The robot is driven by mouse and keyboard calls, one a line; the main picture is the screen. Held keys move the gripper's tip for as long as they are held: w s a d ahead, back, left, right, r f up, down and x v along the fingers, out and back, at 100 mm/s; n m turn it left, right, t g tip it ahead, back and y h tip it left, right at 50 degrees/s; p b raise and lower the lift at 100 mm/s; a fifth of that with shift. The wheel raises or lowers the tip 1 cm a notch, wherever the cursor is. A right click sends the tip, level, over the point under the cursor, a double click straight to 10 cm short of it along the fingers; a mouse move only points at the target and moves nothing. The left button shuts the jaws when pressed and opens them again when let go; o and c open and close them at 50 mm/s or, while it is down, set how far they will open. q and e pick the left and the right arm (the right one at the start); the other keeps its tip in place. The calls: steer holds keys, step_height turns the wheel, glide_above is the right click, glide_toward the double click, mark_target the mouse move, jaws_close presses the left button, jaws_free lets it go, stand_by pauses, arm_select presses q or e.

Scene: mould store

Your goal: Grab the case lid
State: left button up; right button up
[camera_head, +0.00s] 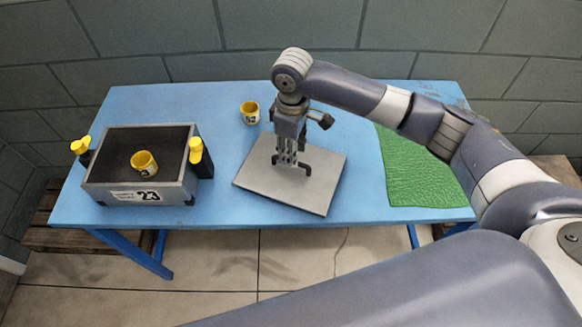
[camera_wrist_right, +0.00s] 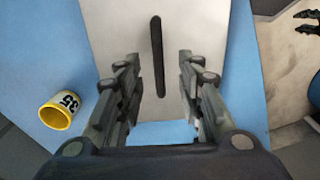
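The case lid (camera_head: 315,190) is a flat grey plate lying tilted in plan on the blue table, with a dark bar handle (camera_head: 308,160) on top. In the right wrist view the pale lid (camera_wrist_right: 118,18) shows its handle (camera_wrist_right: 157,40) running lengthwise between my fingers. My right gripper (camera_head: 291,164) points down over the lid. In the wrist view it is open (camera_wrist_right: 158,70), one finger each side of the handle's near end, with gaps to both. Whether the fingertips are level with the handle I cannot tell.
A green mat (camera_head: 415,175) lies right. Blue table (camera_head: 225,135) is clear between.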

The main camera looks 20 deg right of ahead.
steer(key=shift+w+f, duration=0.15)
steer(key=shift+f, duration=0.3)
step_height(320, 180, down, 4)
steer(key=shift+f+p, duration=0.15)
steer(key=shift+p, duration=0.5)
steer(key=shift+f, duration=0.4)
steer(key=shift+c, duration=0.7)
arm_select(q)
steer(key=shift+w+r, duration=0.7)
steer(key=shift+w, duration=0.2)
arm_select(e)
steer(key=shift+a, duration=0.1)
jaws_close()
